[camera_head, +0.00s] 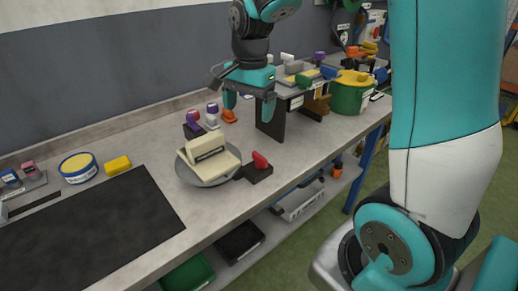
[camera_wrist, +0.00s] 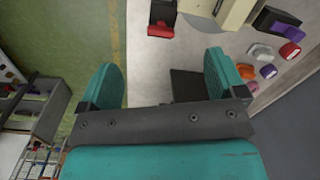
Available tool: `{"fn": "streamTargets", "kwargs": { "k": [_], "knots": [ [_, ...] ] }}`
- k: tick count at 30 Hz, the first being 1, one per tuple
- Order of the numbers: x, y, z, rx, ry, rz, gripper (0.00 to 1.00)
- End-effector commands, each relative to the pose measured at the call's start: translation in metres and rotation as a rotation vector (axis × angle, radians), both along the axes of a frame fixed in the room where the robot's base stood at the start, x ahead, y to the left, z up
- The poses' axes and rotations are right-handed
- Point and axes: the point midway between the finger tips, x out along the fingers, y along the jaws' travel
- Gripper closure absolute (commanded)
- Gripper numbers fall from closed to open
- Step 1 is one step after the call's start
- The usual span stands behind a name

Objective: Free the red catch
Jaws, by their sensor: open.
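The red catch (camera_head: 260,160) sits on a small black base (camera_head: 257,173) at the front rim of a round grey turntable (camera_head: 205,182). A cream block (camera_head: 208,152) with a dark slot stands on the turntable. In the wrist view, the red catch (camera_wrist: 161,29) shows at the top, beyond my fingertips, with part of the cream block (camera_wrist: 240,12) beside it. My gripper (camera_head: 248,110) is open and empty, pointing down above the bench, behind and above the catch and apart from it. Its two teal fingers also show in the wrist view (camera_wrist: 163,68).
A dark upright plate (camera_head: 270,122) stands close to my gripper. Purple-topped pieces (camera_head: 212,109) and an orange piece (camera_head: 229,116) stand behind the turntable. A green pot (camera_head: 349,97) is farther right. A black mat (camera_head: 90,235), a yellow block (camera_head: 118,165) and a round tin (camera_head: 78,168) lie left.

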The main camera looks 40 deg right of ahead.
Motion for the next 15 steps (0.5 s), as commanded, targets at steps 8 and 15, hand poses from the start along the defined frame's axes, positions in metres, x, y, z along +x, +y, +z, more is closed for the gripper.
{"fn": "streamTargets", "kwargs": {
  "k": [8, 15],
  "knots": [
    [0.021, -0.05, -0.013, -0.043, 0.042, -0.372, 0.11],
    [0.02, -0.05, -0.057, -0.042, 0.046, -0.37, 0.11]
  ]
}}
